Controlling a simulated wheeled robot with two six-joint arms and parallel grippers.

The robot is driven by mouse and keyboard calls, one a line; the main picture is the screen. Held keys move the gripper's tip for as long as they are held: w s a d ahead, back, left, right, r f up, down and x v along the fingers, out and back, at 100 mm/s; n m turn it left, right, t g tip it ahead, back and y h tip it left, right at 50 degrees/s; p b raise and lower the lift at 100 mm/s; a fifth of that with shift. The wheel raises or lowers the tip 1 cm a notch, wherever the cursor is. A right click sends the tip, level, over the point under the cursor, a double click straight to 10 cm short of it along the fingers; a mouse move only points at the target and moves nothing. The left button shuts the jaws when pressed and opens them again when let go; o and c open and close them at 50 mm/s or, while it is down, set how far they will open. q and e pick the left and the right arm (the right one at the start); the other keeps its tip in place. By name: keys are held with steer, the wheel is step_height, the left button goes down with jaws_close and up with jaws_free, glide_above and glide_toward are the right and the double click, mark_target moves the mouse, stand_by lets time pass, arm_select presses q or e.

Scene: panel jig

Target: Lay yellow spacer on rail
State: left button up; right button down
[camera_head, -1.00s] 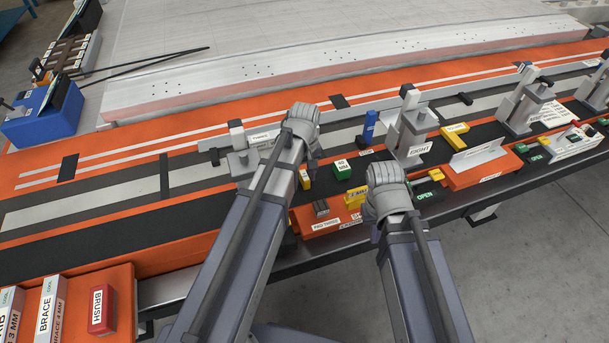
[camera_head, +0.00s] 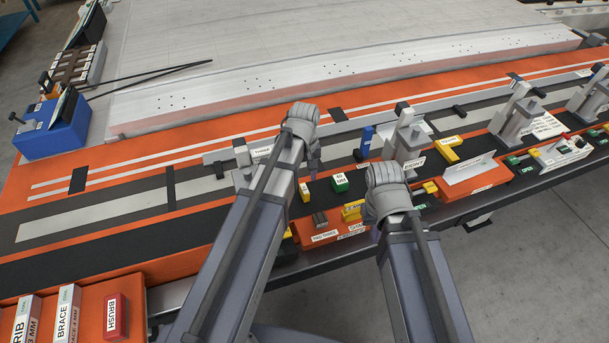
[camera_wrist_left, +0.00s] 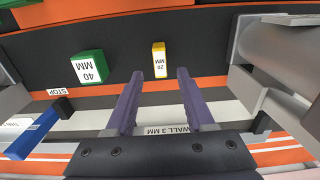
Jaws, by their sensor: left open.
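The yellow spacer (camera_head: 305,192), marked 20 MM, stands on the black strip (camera_head: 120,245); it also shows in the left wrist view (camera_wrist_left: 159,60). My left gripper (camera_wrist_left: 160,72) is open and empty, its two purple fingers apart, with the spacer just beyond and between the fingertips in that picture. In the head view my left gripper (camera_head: 314,165) is near the spacer, its fingers mostly hidden by the wrist. My right gripper (camera_head: 376,232) is further right, its fingers mostly hidden. I cannot tell which strip is the rail.
A green 40 MM block (camera_head: 340,182) stands right of the spacer. A yellow piece (camera_head: 447,154) lies near the clamps. The black strip is clear at the left.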

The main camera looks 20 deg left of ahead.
mark_target(304, 188)
arm_select(q)
step_height(304, 188, up, 6)
steer(key=p, duration=0.5)
steer(key=s+d+m+y, duration=0.1)
steer(key=s+d+m, duration=0.9)
steer(key=s, duration=0.4)
steer(key=shift+s+d+m, duration=0.15)
steer(key=shift+d+m, duration=0.1)
steer(key=shift+m, duration=0.05)
steer(key=shift+a, duration=0.1)
